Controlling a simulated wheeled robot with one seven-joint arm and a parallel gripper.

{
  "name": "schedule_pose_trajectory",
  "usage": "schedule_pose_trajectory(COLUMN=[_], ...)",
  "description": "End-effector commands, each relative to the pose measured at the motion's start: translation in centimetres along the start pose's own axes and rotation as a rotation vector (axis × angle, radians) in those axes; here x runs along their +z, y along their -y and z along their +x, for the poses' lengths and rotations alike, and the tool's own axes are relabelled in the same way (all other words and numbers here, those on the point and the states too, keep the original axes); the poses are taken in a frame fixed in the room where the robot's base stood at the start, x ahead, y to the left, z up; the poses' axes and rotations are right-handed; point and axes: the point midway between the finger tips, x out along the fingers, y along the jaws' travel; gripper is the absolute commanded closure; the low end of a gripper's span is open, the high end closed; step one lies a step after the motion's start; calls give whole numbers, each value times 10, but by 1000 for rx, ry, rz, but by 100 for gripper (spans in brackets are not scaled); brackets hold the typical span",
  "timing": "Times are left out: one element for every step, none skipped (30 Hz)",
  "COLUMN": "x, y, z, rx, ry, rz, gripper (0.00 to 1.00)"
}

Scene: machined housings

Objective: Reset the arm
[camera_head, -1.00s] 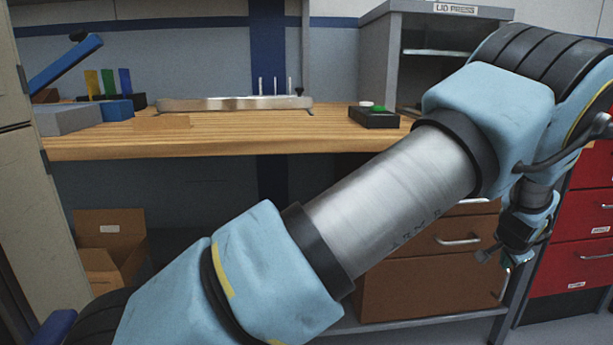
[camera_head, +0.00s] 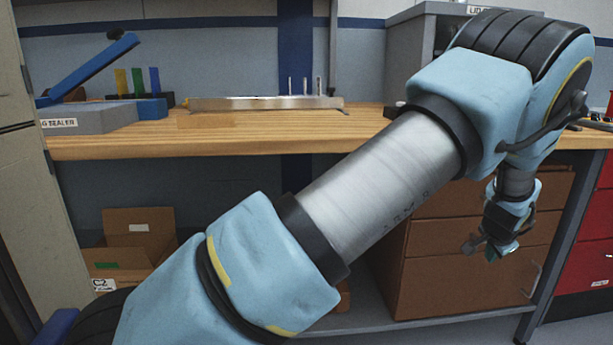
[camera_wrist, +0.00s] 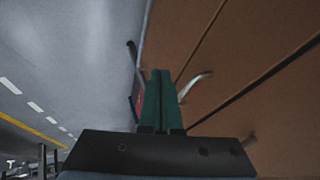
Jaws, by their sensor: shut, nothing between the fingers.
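My arm crosses the head view from the lower left up to an elbow at the upper right, and its forearm hangs down from there. My gripper (camera_head: 482,250) hangs at the right, in front of the brown drawer cabinet (camera_head: 430,285) under the bench. In the wrist view my gripper (camera_wrist: 161,72) shows two green fingers side by side, shut with nothing between them. The brown drawer fronts (camera_wrist: 240,60) and their handles lie beyond the fingertips.
The wooden bench top (camera_head: 250,140) holds a bag sealer (camera_head: 90,118), a metal fixture with pins (camera_head: 265,103) and the lid press (camera_head: 405,55), partly hidden by my arm. A cardboard box (camera_head: 140,240) sits below at left. Red drawers (camera_head: 588,225) stand at right.

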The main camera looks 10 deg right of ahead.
Motion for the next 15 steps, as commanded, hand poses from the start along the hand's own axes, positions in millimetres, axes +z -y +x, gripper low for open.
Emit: schedule_pose_trajectory(x=[7,12,17,22,27,35,42,48,58,67,75,88,98,111,128], y=[9,13,18,25,30,38,44,51,60,67,75,84,93,101,114], z=[-2,-3,-4,-6,-8,-10,-13,-15,-18,-22,-25,-30,-35,-40,-48], rx=[-1,-1,-1,-2,-2,-3,-3,-4,-5,-5,-6,-6,-7,-7,-9], ry=[10,16,23,30,38,48,56,64,76,86,96,112,123,138,156], rz=[-20,-31,-45,-60,-75,-95,-112,-129,-154,-175,-197,-229,-256,-285,-328], gripper=[100,100,100,100,100,100,100,100,100,100,100,100,100,100,100])
